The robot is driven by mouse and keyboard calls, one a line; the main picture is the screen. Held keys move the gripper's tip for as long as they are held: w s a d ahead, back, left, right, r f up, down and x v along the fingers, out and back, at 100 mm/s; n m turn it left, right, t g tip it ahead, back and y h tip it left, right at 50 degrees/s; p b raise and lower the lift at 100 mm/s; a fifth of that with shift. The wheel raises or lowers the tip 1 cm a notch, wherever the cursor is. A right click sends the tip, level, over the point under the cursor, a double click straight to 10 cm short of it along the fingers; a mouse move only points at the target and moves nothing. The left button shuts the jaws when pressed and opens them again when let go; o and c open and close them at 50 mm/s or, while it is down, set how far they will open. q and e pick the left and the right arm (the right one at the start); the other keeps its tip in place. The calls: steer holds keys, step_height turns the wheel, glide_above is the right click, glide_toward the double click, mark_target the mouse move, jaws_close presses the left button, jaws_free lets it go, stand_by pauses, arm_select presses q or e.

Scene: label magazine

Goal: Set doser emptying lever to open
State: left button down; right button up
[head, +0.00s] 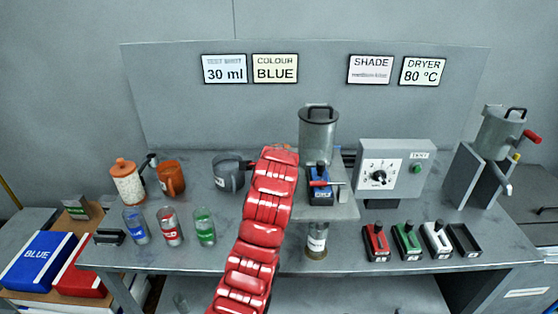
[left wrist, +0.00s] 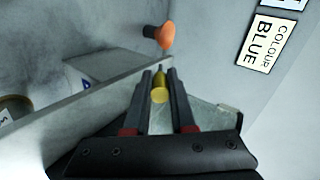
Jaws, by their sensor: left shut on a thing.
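The doser seems to be the grey lidded canister (head: 318,130) on a stand in the middle of the bench. A blue block and a red handle (head: 325,183) sit below it. My left arm rises in front of the bench and ends beside the canister, hiding its gripper in the head view. In the left wrist view my left gripper (left wrist: 159,84) is shut on a brass-coloured knob (left wrist: 160,92), apparently the lever's end. The lever's setting cannot be told. An orange knob (left wrist: 165,36) is beyond the fingertips. My right gripper is not in view.
A labelled jar (head: 316,240) stands under the doser. A dial box (head: 395,172) is to its right. Several coloured blocks (head: 408,242) line the right front, and several glasses (head: 170,228) the left front. A grey jug (head: 230,177) stands left of my arm.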

arm_select(q)
steer(key=c, duration=0.8)
jaws_free()
steer(key=shift+o, duration=0.2)
steer(key=p+v, duration=0.7)
steer(key=v, duration=1)
steer(key=shift+s, duration=0.1)
steer(key=shift+r, duration=0.1)
